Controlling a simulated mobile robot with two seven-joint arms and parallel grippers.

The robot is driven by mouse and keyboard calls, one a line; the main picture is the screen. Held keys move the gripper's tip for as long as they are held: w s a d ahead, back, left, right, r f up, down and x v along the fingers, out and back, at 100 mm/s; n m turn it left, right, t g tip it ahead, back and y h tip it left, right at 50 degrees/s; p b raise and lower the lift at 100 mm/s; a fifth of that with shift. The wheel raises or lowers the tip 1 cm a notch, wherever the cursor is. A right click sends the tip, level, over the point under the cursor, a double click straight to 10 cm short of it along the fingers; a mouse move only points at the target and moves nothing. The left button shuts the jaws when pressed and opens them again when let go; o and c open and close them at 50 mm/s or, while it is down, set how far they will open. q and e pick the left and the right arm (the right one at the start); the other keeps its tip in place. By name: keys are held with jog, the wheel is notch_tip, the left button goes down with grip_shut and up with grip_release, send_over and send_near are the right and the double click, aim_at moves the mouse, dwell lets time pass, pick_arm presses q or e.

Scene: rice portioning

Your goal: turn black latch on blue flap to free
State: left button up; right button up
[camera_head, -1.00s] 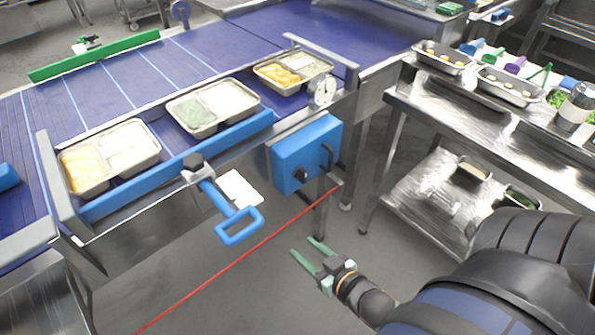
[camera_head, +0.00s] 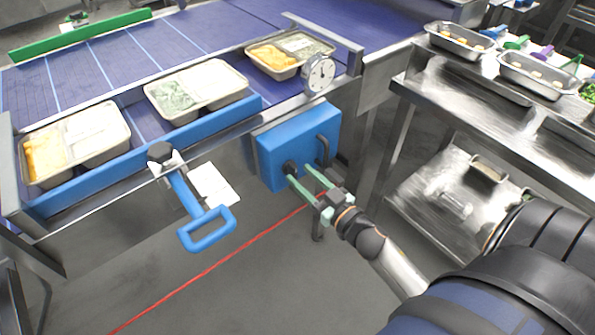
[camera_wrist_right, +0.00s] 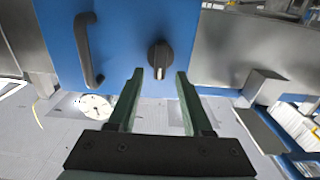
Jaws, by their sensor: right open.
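The blue flap (camera_head: 283,150) is the front of a box on the side of the conveyor. My left gripper is not in view.
A black handle (camera_head: 323,150) stands out right of the latch. A blue loop handle (camera_head: 206,229) sticks out from the conveyor at the left. A steel table (camera_head: 480,108) with trays stands at the right. Open floor lies below the box.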

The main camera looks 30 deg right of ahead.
aim_at(293, 171)
jog(key=shift+w+a, duration=0.1)
jog(key=shift+w, duration=1.15)
jog(key=shift+c, duration=0.2)
grip_shut()
